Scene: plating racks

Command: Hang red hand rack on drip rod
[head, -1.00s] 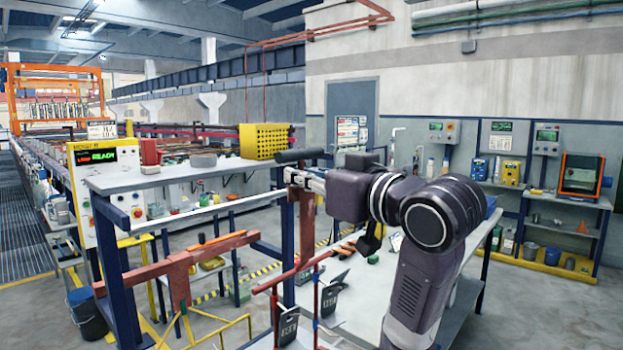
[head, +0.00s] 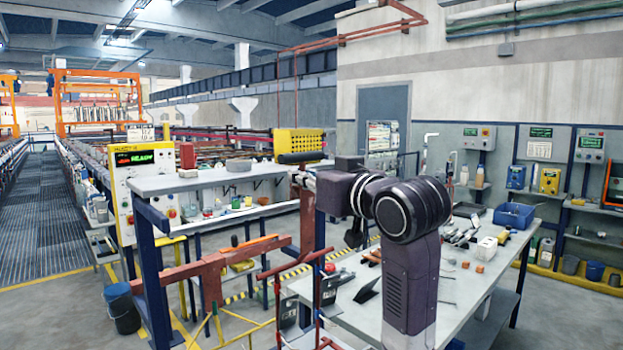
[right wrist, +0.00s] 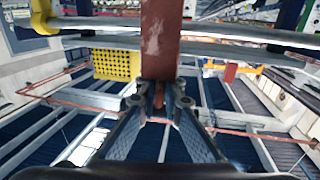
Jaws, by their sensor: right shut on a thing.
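My right gripper (head: 303,181) is shut on the rust-red upright of the red hand rack (head: 312,222), at the right end of the grey shelf. A black cylinder, apparently the rack's handle, sits just above the gripper. In the right wrist view the upright (right wrist: 160,45) runs up from between the fingertips (right wrist: 160,100). A pale rod (head: 235,214), apparently the drip rod, runs under the shelf; two pale bars (right wrist: 235,31) cross near the upright. Contact cannot be told. My left gripper is not in view.
The grey shelf (head: 185,182) has blue legs and a control panel beside it. Floor at the left is open.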

